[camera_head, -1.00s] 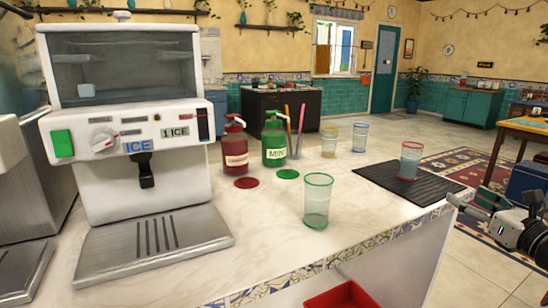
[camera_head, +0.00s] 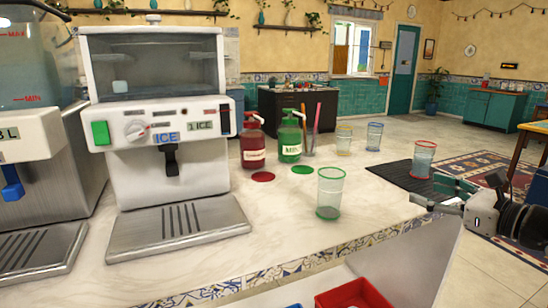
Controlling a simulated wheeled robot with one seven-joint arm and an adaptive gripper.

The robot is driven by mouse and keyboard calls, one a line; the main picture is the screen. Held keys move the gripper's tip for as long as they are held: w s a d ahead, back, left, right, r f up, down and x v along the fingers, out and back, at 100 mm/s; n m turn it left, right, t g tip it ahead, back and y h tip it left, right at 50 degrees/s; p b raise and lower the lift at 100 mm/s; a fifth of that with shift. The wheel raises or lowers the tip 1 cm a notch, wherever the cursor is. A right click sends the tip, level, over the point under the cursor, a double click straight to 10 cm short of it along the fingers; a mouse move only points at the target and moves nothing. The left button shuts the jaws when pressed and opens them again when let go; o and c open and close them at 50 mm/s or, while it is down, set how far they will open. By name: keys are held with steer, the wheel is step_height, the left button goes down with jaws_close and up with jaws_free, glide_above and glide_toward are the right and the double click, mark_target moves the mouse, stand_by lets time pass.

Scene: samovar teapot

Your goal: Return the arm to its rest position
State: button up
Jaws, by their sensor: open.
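My gripper (camera_head: 444,197) is at the right, beyond the counter's right edge, with its fingers pointing left toward the counter. It is open and empty. A red-rimmed glass (camera_head: 423,160) stands upright on the black ribbed mat (camera_head: 392,173), just behind my gripper and apart from it. A green-rimmed glass (camera_head: 330,195) stands upright near the counter's front edge, left of my gripper. My arm's wrist shows at the right edge of the picture; the rest of the arm is out of view.
An ice machine (camera_head: 160,110) and a water dispenser (camera_head: 30,190) stand at the left. Red (camera_head: 253,147) and green (camera_head: 290,140) pump bottles, yellow-rimmed (camera_head: 343,140) and blue-rimmed (camera_head: 374,137) glasses stand behind. A red bin (camera_head: 352,294) is below the counter (camera_head: 280,232). Floor is open at the right.

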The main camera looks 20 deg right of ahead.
steer(key=w+a+r+n+g+y, duration=0.15)
steer(key=a+n+g+y, duration=0.4)
steer(key=a, duration=1.05)
steer(key=s+a+f+n+g+y, duration=0.1)
steer(key=s+a+n+g, duration=0.2)
steer(key=a+n, duration=0.35)
steer(key=s+a+n+g+y, duration=0.1)
steer(key=s+a+n+g, duration=0.3)
steer(key=a, duration=0.4)
steer(key=s+a+f+n+g+h, duration=0.2)
steer(key=s+n+h, duration=0.2)
steer(key=s+n, duration=0.35)
steer(key=s+a+f+n+g+h, duration=0.25)
steer(key=s+n, duration=0.35)
steer(key=s, duration=0.3)
steer(key=s+d+r+n+t+h+p, duration=0.1)
steer(key=d+r+t+p, duration=0.1)
steer(key=r+p, duration=1)
steer(key=d+r+n+t+h+p, duration=0.2)
steer(key=r+p, duration=1)
steer(key=r, duration=0.1)
steer(key=shift+s+d+r+t, duration=0.25)
steer(key=shift+s+r+t, duration=0.05)
steer(key=shift+s+r, duration=0.1)
